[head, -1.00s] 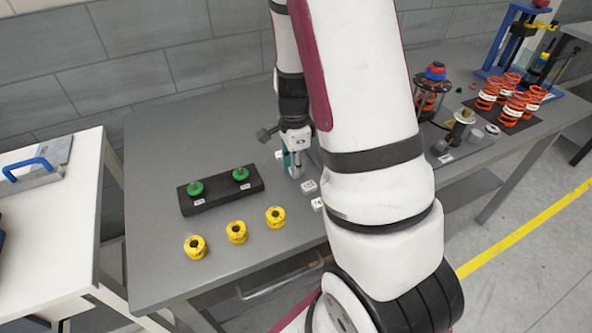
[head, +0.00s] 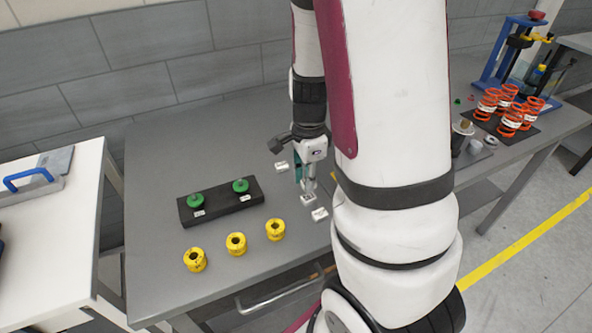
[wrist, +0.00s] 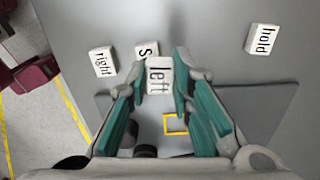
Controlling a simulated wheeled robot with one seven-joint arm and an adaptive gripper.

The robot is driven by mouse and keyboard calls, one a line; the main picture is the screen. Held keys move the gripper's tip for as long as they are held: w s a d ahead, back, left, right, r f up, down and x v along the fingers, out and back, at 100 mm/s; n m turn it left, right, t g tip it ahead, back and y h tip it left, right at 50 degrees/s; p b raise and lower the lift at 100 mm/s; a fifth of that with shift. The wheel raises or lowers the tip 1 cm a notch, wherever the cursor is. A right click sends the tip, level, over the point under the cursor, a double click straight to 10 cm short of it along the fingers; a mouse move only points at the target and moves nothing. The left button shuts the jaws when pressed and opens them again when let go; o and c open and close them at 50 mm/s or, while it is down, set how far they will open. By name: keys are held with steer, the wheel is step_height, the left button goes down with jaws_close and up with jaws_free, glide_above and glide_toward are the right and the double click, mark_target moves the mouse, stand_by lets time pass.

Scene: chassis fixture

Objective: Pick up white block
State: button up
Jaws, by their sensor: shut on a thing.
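Several white blocks with black lettering are in the wrist view. The white block marked "left" (wrist: 159,77) is between the fingertips of my gripper (wrist: 162,68), which is shut on it. It partly covers a second white block (wrist: 146,51), of which only an "s" reads. In the head view my gripper (head: 308,190) points down at a white block (head: 308,200). Whether the held block is clear of the table is hard to tell.
The grey table (head: 235,265) holds a black stand (head: 220,205) with green knobs and several yellow rings (head: 236,244) left of my gripper. Orange springs (head: 510,120) stand at the right. My arm hides part of the table.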

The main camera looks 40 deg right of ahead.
steer(key=s, duration=0.5)
steer(key=s+a+r, duration=0.1)
steer(key=s, duration=0.2)
steer(key=shift+s, duration=0.25)
steer(key=p, duration=0.3)
steer(key=shift+s+r, duration=0.15)
steer(key=shift+s, duration=0.1)
steer(key=s+p, duration=0.1)
steer(key=p, duration=0.3)
steer(key=shift+s, duration=0.35)
